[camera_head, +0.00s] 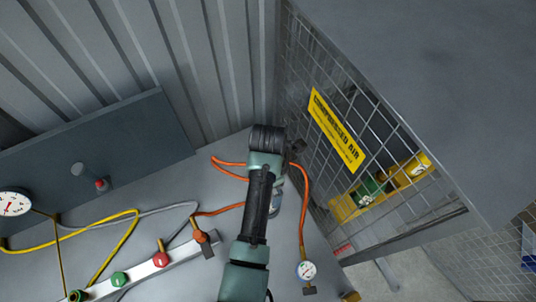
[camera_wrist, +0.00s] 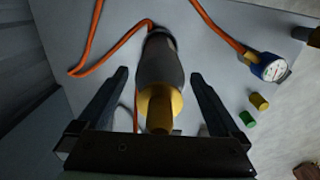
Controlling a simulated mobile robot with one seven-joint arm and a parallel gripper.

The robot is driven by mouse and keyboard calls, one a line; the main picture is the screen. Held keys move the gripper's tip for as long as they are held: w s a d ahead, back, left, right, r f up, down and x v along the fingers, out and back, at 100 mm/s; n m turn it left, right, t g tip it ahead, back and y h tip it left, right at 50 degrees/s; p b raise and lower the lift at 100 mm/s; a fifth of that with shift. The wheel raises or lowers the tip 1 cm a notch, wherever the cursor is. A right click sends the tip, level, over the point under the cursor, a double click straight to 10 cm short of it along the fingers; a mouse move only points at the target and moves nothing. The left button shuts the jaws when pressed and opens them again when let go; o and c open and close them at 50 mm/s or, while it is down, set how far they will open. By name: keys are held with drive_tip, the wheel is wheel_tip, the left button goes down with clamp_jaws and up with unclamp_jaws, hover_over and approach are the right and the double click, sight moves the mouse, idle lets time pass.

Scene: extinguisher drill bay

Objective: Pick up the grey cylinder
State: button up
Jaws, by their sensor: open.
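In the wrist view a grey cylinder (camera_wrist: 160,62) with rounded shoulders and a yellow neck (camera_wrist: 160,105) points towards the camera. My gripper (camera_wrist: 159,75) is open, with one dark finger on each side of the cylinder. Gaps show between the fingers and the cylinder, so it is not gripped. In the head view my arm covers most of this spot. A small grey piece (camera_head: 273,205) shows beside the arm, but I cannot tell if it is the same cylinder. The gripper's fingers are hidden there.
Orange hoses (camera_head: 304,205) lie around the spot; one ends at a gauge (camera_head: 306,270). A pale bar with valves (camera_head: 140,272) lies front left. A yellow cap (camera_wrist: 259,101) and green cap (camera_wrist: 246,118) lie right. A mesh cage (camera_head: 375,130) stands right, a ribbed wall (camera_head: 150,50) behind.

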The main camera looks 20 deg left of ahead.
drive_tip(key=shift+f, duration=0.3)
clamp_jaws()
drive_tip(key=shift+w+r, duration=0.1)
drive_tip(key=shift+r, duration=0.05)
idle(0.4)
